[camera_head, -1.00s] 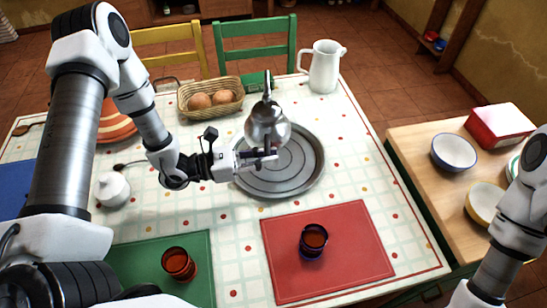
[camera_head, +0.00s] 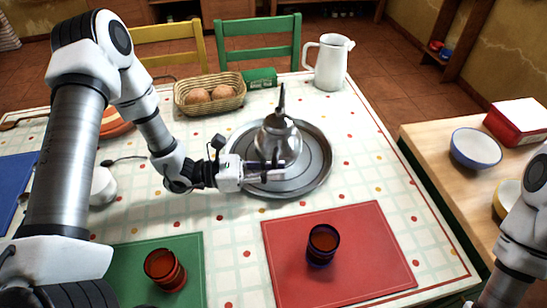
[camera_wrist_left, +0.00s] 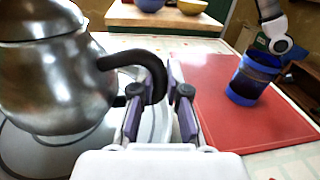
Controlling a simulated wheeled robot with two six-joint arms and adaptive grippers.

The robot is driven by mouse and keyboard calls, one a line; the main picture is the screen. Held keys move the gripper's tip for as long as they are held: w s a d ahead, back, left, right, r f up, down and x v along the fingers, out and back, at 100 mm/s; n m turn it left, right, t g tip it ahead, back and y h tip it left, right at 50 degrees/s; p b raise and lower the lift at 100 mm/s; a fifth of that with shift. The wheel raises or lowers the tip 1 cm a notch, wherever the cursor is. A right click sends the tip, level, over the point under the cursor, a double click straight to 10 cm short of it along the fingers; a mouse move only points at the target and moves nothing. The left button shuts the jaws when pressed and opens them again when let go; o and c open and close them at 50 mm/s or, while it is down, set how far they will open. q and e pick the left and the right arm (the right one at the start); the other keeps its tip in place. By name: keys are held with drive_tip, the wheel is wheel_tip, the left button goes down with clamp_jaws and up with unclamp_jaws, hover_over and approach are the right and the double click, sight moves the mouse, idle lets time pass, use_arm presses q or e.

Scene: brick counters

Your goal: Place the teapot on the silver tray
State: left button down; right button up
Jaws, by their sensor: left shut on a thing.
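The silver teapot (camera_head: 278,140) is upright over the middle of the round silver tray (camera_head: 318,165) in the head view. My left gripper (camera_head: 266,171) is at the near side of the teapot, shut on its black handle. In the left wrist view the teapot (camera_wrist_left: 45,85) fills the left side, and its handle (camera_wrist_left: 150,72) reaches between the fingers of my left gripper (camera_wrist_left: 158,100). The tray (camera_wrist_left: 35,155) lies beneath it. I cannot tell whether the teapot's base touches the tray. My right gripper is outside the views; only part of that arm shows.
A bread basket (camera_head: 209,94) and a white pitcher (camera_head: 329,62) stand behind the tray. A red mat (camera_head: 370,255) with a dark cup (camera_head: 322,245) lies in front. Another cup (camera_head: 164,270) stands on a green mat (camera_head: 125,262). A wooden counter with bowls is at right.

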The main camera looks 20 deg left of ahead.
use_arm(q)
drive_tip(key=shift+w+f, duration=0.15)
drive_tip(key=shift+f, duration=0.55)
drive_tip(key=c, duration=1.6)
unclamp_jaws()
drive_tip(key=shift+f, duration=0.15)
drive_tip(key=o, duration=0.4)
